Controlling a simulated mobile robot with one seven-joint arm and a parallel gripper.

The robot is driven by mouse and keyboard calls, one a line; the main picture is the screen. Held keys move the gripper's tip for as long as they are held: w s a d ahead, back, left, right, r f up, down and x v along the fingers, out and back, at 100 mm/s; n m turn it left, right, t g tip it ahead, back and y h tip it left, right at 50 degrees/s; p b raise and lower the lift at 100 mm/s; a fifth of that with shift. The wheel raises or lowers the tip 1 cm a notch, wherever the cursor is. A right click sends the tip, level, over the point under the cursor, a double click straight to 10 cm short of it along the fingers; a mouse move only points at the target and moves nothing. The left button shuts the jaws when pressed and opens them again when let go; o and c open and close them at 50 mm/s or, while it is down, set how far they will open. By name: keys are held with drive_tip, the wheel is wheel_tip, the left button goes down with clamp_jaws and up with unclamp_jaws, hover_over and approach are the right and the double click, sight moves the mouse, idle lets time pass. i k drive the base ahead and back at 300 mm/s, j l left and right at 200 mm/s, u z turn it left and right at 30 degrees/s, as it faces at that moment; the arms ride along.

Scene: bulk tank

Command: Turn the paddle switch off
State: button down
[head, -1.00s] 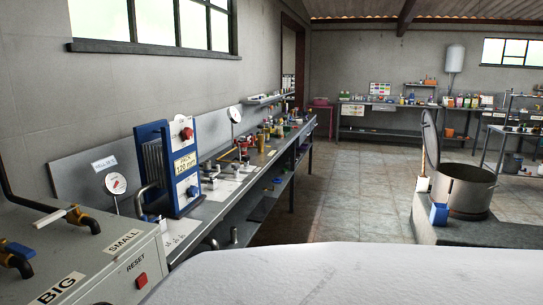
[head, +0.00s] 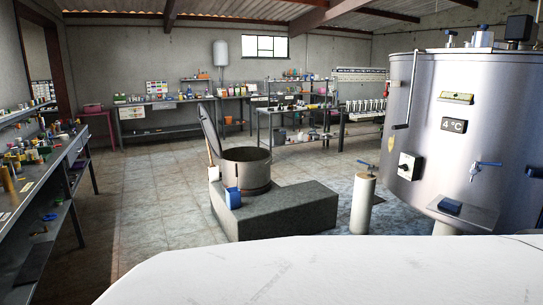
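A large steel tank (head: 440,120) stands at the right. A small white switch box with a dark knob (head: 407,166) sits low on the left of its curved wall. It looks like the paddle switch, but its label and setting are too small to read. My gripper is not in view.
A low concrete block (head: 290,212) carrying an open steel pot (head: 246,168) stands in mid-floor. A short post with a blue-handled valve (head: 364,203) stands before the tank. Cluttered benches line the left side (head: 62,172) and back. Tiled floor (head: 150,200) is clear at centre left.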

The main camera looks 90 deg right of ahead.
sight(405, 167)
drive_tip(key=z, duration=3.65)
drive_tip(key=i+j, duration=0.15)
drive_tip(key=i, duration=0.4)
drive_tip(key=i+j, duration=0.1)
drive_tip(key=i, duration=0.4)
drive_tip(key=i+j, duration=0.15)
drive_tip(key=i, duration=0.4)
drive_tip(key=i+j+z, duration=0.1)
drive_tip(key=i, duration=0.45)
drive_tip(key=i+j, duration=0.2)
drive_tip(key=i, duration=0.3)
